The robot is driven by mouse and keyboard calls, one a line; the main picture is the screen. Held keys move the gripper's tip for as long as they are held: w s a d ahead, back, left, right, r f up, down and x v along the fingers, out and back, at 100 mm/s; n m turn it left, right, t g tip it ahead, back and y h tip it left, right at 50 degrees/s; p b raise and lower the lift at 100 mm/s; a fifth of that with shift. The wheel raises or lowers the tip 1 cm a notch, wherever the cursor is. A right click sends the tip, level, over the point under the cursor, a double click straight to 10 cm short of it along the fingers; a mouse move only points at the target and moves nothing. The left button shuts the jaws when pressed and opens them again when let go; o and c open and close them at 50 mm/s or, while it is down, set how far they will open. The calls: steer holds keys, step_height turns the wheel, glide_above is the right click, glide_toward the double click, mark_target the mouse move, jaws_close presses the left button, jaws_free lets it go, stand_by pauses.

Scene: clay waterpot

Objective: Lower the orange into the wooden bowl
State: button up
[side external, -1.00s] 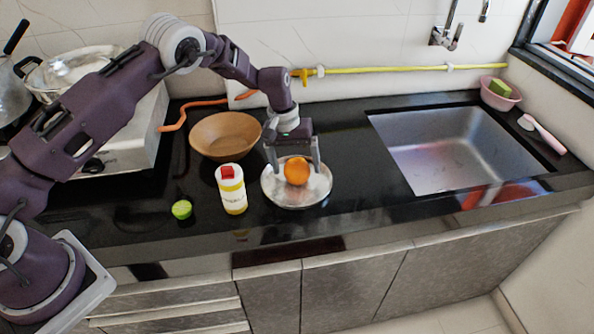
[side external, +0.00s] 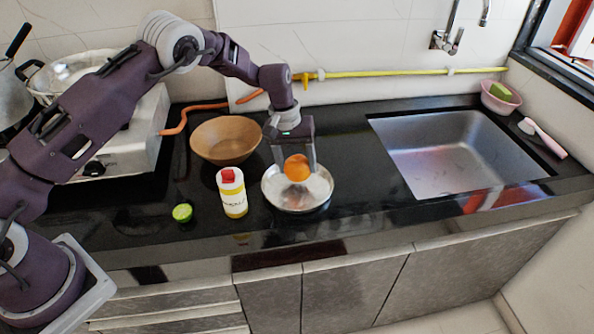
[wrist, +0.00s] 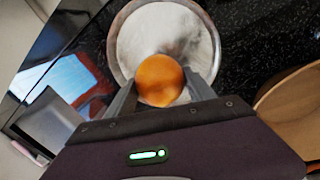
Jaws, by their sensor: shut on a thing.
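The orange (side external: 297,167) is between the fingers of my gripper (side external: 296,160), over the round metal plate (side external: 298,202). My gripper is shut on it. I cannot tell whether the orange still touches the plate. In the wrist view the orange (wrist: 160,80) sits between the two fingertips (wrist: 160,88), with the metal plate (wrist: 128,45) behind it. The wooden bowl (side external: 225,140) stands to the left of the plate, and it looks empty. Part of the bowl (wrist: 292,105) shows at the right edge of the wrist view.
A yellow and white bottle with a red cap (side external: 232,193) stands left of the plate, in front of the bowl. A cut lime (side external: 182,213) lies further left. The stove (side external: 135,140) is left of the bowl. The sink (side external: 455,155) is at the right.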

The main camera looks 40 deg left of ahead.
mark_target(296, 159)
step_height(296, 159, up, 8)
steer(key=shift+a+f, duration=0.15)
steer(key=shift+f, duration=0.05)
steer(key=s+a+r, duration=0.1)
steer(key=a+r, duration=0.2)
steer(key=a, duration=2.1)
steer(key=shift+s+a+f, duration=0.1)
steer(key=shift+f, duration=2.9)
steer(key=shift+f, duration=2.8)
